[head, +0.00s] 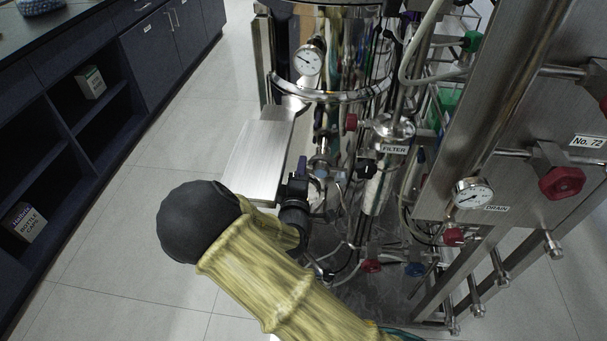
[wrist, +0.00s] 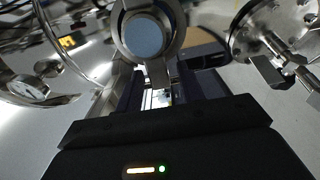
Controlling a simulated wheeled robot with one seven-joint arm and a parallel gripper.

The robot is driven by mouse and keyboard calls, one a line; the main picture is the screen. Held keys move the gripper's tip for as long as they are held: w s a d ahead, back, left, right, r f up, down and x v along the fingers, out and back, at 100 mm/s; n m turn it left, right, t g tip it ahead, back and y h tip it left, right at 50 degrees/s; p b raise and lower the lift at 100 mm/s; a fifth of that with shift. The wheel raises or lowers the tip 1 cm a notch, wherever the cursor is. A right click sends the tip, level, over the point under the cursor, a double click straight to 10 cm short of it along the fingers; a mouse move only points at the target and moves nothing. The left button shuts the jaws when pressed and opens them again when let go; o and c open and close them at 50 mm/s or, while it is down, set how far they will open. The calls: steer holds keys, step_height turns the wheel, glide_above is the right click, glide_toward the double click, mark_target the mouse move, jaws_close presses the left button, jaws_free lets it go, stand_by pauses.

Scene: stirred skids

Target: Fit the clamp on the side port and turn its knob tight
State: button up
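In the wrist view a steel clamp ring (wrist: 176,12) is at the top centre, around a round part with a blue-grey face (wrist: 146,36). A short metal tail (wrist: 157,74) runs down from the ring to between the fingers of my gripper (wrist: 159,88). The dark fingers stand a little apart. I cannot tell whether they touch the tail. In the head view my black gripper (head: 304,180) is beside the lower front of the steel vessel (head: 341,140). My yellow-sleeved arm crosses below it. The clamp and the side port cannot be made out there.
A steel plate (head: 258,160) juts out left of the vessel. In the wrist view another fitting with a clamp (wrist: 268,72) is at right. The floor (head: 130,230) at left is clear, beside dark cabinets (head: 80,110).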

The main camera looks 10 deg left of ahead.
jaws_close()
steer(key=shift+s, duration=0.7)
steer(key=shift+s, duration=0.1)
steer(key=shift+s+d+p, duration=0.15)
steer(key=shift+s+p, duration=0.45)
steer(key=shift+s, duration=1.3)
